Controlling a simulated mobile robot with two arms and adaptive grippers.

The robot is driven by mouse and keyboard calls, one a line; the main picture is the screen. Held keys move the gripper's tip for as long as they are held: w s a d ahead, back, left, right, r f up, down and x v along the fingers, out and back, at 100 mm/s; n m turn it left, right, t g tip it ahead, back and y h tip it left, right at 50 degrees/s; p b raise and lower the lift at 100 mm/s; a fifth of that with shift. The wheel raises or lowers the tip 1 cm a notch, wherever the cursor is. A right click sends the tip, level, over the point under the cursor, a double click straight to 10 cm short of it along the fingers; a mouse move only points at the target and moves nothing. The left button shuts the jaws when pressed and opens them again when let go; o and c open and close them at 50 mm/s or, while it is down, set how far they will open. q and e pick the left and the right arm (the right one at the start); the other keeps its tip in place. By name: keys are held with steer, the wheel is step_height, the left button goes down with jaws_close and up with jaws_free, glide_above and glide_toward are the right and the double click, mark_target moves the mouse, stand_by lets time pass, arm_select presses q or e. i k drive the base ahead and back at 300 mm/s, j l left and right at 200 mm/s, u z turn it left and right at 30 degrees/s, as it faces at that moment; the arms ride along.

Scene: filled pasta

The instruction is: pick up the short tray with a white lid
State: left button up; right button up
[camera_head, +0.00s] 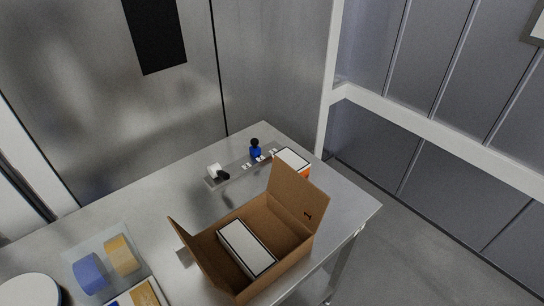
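A tray with a white, dark-edged lid (246,247) lies inside an open cardboard box (204,258) on the metal table. A second white-topped item with orange sides (291,159) stands behind the box, near the table's far right corner, partly hidden by a box flap. I cannot tell which of these is the short tray. Neither of my grippers is in view.
A clear tray (75,262) with a blue block (90,274) and a yellow block (122,254) sits at the lower left, near a white round thing (28,291). A rack with small items (226,180) stands at the back. The table's (150,213) middle left is clear.

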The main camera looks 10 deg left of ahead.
mark_target(301, 165)
steer(key=i+l+u, duration=0.1)
steer(key=l+u, duration=0.35)
steer(key=l, duration=0.6)
steer(key=l+u, duration=0.45)
steer(key=l, duration=0.55)
